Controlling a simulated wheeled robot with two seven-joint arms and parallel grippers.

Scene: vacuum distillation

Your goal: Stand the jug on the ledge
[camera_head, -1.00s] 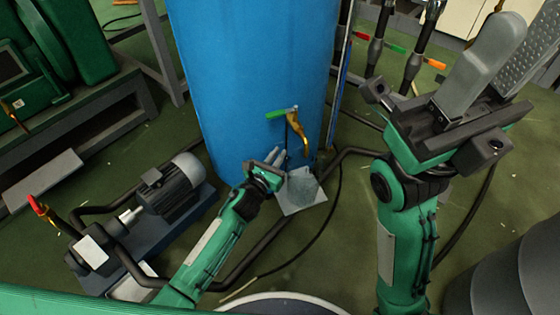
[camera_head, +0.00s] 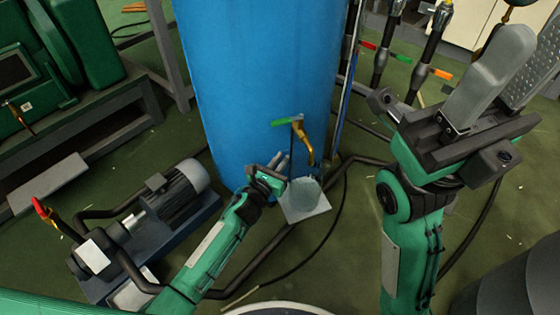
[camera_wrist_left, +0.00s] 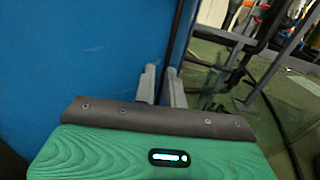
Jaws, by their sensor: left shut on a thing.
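The jug (camera_head: 305,193) looks like a small, grey, translucent rounded vessel in the head view. It is at the light square ledge (camera_head: 313,212) low against the blue tank; whether it touches the ledge is hard to tell. My left gripper (camera_head: 279,161) is just left of the jug and shut on it, the exact grip point being unclear. In the left wrist view, the left fingers (camera_wrist_left: 164,84) show close together with something dark between them; the jug is not clearly seen there. My right gripper (camera_head: 528,38) is raised at the right, open and empty.
The blue tank (camera_head: 255,80) stands behind the ledge. A valve with a green handle (camera_head: 287,122) and brass spout (camera_head: 305,140) hangs above the jug. Dark pipes run around the ledge. A grey motor pump (camera_head: 175,195) stands left of my left arm.

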